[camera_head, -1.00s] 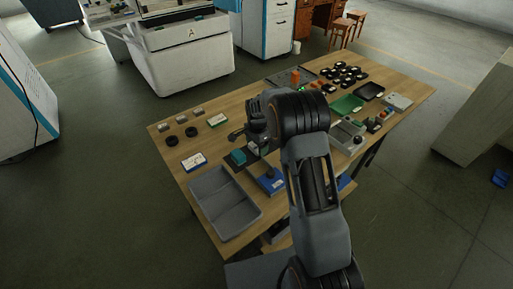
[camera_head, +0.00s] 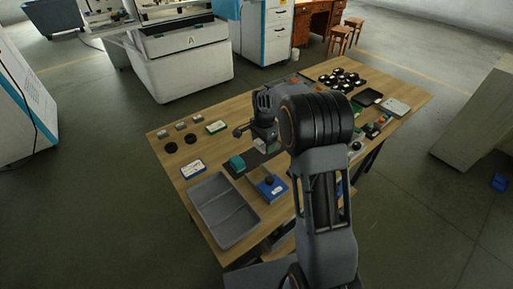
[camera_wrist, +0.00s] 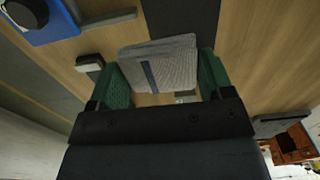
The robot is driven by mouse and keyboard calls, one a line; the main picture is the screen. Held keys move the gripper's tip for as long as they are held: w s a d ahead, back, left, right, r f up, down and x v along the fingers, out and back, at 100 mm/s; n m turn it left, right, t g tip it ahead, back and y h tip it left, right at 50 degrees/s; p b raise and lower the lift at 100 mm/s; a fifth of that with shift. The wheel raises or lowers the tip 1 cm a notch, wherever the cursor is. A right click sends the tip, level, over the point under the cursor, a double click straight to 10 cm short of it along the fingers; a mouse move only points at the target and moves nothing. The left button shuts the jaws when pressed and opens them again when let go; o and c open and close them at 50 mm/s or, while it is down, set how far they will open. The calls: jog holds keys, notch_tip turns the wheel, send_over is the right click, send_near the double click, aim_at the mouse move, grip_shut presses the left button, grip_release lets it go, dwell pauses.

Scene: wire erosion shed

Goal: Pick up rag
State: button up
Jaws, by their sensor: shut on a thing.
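The rag, a grey folded cloth with a dark stripe (camera_wrist: 165,65), sits between the two green finger pads of my gripper (camera_wrist: 163,80) in the wrist view. The gripper is shut on it, a pad against each side. The table's wood shows below and around the cloth. In the head view my gripper (camera_head: 263,142) is over the middle of the wooden table, with a small pale bit of the rag at its end. Its fingers are mostly hidden there by the wrist.
A grey two-part tray (camera_head: 223,211) lies at the table's near left edge. Several black round parts (camera_head: 343,78) crowd the far end. The table's left middle has some bare wood.

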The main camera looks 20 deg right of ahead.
jog(key=s+d+r, duration=0.6)
jog(key=s+d, duration=0.1)
jog(key=s, duration=0.1)
jog(key=shift+d, duration=0.1)
